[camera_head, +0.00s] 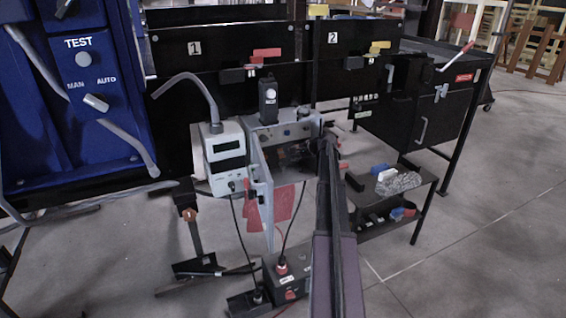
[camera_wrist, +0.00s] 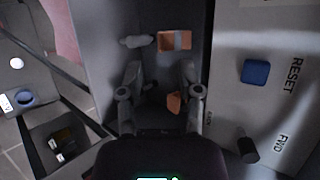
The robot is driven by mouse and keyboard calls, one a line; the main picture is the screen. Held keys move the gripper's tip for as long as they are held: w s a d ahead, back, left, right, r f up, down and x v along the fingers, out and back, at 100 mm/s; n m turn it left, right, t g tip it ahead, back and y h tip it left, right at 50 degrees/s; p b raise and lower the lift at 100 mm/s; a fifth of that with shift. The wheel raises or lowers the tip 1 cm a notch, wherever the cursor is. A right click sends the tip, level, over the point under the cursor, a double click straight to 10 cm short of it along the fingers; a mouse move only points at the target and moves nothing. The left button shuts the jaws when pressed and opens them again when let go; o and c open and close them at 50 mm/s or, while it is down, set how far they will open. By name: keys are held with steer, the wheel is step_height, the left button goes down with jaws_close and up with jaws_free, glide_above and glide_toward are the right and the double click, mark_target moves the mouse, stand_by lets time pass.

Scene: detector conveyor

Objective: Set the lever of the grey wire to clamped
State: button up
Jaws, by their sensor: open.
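In the wrist view, my gripper (camera_wrist: 160,88) is open, its two grey fingers apart inside a grey box. A small orange piece (camera_wrist: 173,103), perhaps a lever, shows between the fingers, nearer the right one; I cannot tell whether they touch. A larger orange block (camera_wrist: 174,40) lies beyond the fingertips. A light grey piece (camera_wrist: 136,42), possibly the grey wire, lies left of that block. I cannot tell which lever belongs to the grey wire or how it is set. In the head view, my arm reaches to the open grey box (camera_head: 258,160) and the gripper is not clear.
A panel with a blue button (camera_wrist: 256,72) and a black knob (camera_wrist: 247,149) stands close to the right of my gripper. The head view shows a white meter (camera_head: 225,150) left of the box and a black shelf (camera_head: 425,183) to the right. Open floor (camera_head: 470,240) lies at right.

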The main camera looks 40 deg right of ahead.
mark_target(281, 153)
steer(key=b+x, duration=0.3)
steer(key=x, duration=0.3)
steer(key=shift+w, duration=0.1)
jaws_close()
